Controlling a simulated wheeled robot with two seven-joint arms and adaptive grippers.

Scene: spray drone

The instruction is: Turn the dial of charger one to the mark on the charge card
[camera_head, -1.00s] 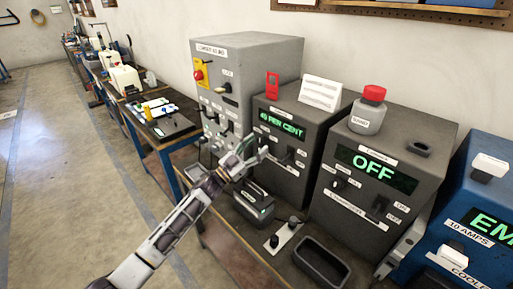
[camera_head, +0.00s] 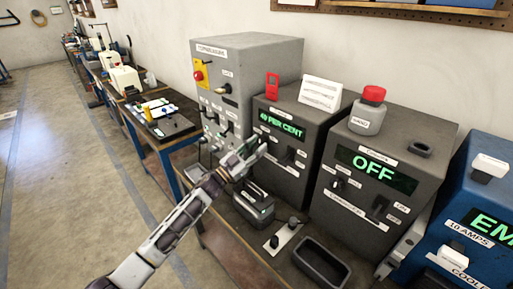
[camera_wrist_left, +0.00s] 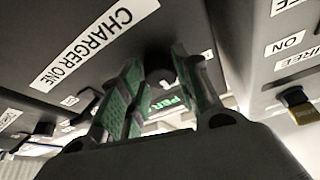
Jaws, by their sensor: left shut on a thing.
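Charger one (camera_head: 262,113) is a dark grey box with a green display (camera_head: 281,131) that reads a per cent figure in the forties; the second digit is hard to read. Its name label (camera_wrist_left: 96,38) shows upside down in the left wrist view. My right gripper is not in view.
A second dark charger (camera_head: 362,190) showing OFF stands to the right, with a red-topped container (camera_head: 368,112) on it. A tall grey cabinet (camera_head: 265,52) stands to the left. A black battery-like block (camera_head: 253,208) and an empty dark tray (camera_head: 322,264) sit in front.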

